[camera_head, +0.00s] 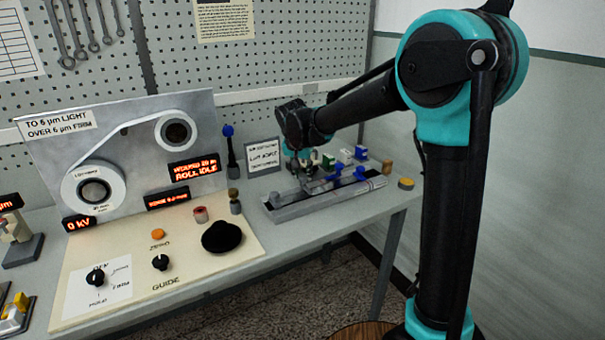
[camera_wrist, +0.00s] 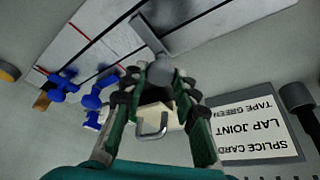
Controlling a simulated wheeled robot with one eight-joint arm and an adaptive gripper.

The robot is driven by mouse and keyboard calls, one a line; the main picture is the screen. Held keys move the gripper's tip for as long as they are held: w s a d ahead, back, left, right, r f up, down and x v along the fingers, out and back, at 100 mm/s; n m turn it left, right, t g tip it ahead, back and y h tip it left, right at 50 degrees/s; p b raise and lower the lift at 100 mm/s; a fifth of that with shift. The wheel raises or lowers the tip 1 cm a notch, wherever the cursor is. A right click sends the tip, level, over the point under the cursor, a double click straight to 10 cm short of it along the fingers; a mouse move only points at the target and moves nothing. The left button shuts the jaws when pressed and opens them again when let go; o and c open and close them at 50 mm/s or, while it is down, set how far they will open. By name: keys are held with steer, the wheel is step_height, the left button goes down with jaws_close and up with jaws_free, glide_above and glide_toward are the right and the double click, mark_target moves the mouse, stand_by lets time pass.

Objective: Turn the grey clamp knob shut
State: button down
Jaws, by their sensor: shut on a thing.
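The grey clamp knob (camera_wrist: 160,73) shows between my fingertips in the wrist view, on the end of a grey arm. My gripper (camera_wrist: 162,84) is shut on it, with green-lined fingers on both sides. In the head view my gripper (camera_head: 303,173) is at the left part of the long metal splice block (camera_head: 290,211), and the knob is hard to make out there. The splice block also shows at the top of the wrist view (camera_wrist: 90,40). How far the knob is turned cannot be told.
Blue clamp knobs (camera_head: 360,173) stand farther right on the splice block. A pale block with a metal loop (camera_wrist: 155,121) shows between my fingers. A splice card (camera_head: 264,157) stands behind on the left. Small coloured blocks (camera_head: 345,156) stand behind the splice block.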

steer(key=c, duration=1.2)
jaws_free()
steer(key=v, duration=1.2)
